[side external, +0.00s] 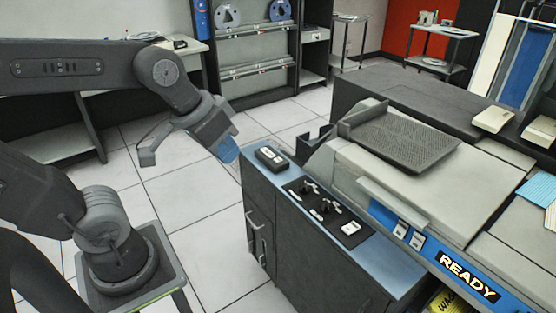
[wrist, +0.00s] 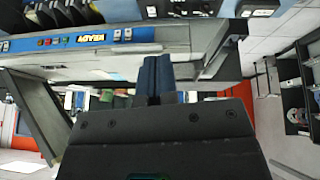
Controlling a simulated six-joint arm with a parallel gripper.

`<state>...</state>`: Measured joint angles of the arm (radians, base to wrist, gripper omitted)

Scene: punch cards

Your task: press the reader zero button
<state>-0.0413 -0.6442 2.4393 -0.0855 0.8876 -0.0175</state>
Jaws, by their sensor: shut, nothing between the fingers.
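My gripper (side external: 226,152) hangs to the left of the blue-topped cabinet in the side view, its blue fingers shut and empty. In the wrist view the fingers (wrist: 155,76) are together and touch no button. No label naming a reader zero button is legible. A black switch panel (side external: 325,212) and a small black box with light keys (side external: 271,157) sit on the cabinet top.
The large grey card machine (side external: 400,185) has a dark ribbed tray (side external: 405,136) on top. The blue cabinet top (side external: 385,268) is raised above the tiled floor. Open floor (side external: 190,195) lies between my base and the cabinet. Shelves (side external: 255,70) stand behind.

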